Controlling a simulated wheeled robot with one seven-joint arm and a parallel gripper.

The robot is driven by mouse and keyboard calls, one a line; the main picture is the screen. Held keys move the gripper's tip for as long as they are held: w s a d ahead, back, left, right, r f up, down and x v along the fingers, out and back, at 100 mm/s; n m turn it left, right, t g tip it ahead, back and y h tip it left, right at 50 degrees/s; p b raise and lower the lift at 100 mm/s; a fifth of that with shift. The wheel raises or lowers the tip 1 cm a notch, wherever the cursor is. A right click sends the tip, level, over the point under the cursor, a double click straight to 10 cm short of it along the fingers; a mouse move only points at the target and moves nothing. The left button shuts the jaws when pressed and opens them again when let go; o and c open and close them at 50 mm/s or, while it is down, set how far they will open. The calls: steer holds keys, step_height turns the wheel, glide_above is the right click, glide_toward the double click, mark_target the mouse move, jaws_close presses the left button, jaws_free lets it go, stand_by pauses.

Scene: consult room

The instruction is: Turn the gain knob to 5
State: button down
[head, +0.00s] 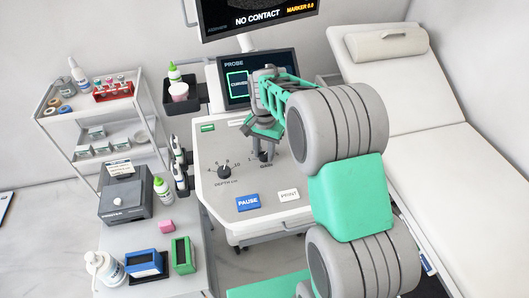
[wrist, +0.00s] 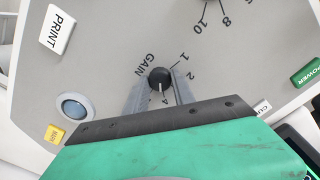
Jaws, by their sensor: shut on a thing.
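The gain knob (wrist: 159,76) is a round black knob on the grey console panel, beside the word GAIN. In the wrist view the numerals 1, 2 and 4 show around it; the others are hidden by my fingers and palm. Its white pointer line points down the picture, at about the 4. My gripper (wrist: 161,82) is shut on the knob, one finger on each side. In the head view my gripper (head: 263,148) reaches down to the gain knob (head: 264,156), which is partly covered.
The depth knob (head: 224,171) stands left of the gain knob. The probe screen (head: 262,77) rises behind. A cart with bottles stands left, and an exam couch (head: 437,150) stands right.

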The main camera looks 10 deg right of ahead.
mark_target(264, 154)
steer(key=m, duration=0.6)
steer(key=shift+m, duration=0.3)
stand_by(0.4)
steer(key=c, duration=1.1)
jaws_free()
steer(key=shift+b, duration=0.3)
steer(key=shift+o, duration=0.2)
step_height(264, 154, up, 8)
steer(key=shift+f+b, duration=0.1)
steer(key=shift+b, duration=0.35)
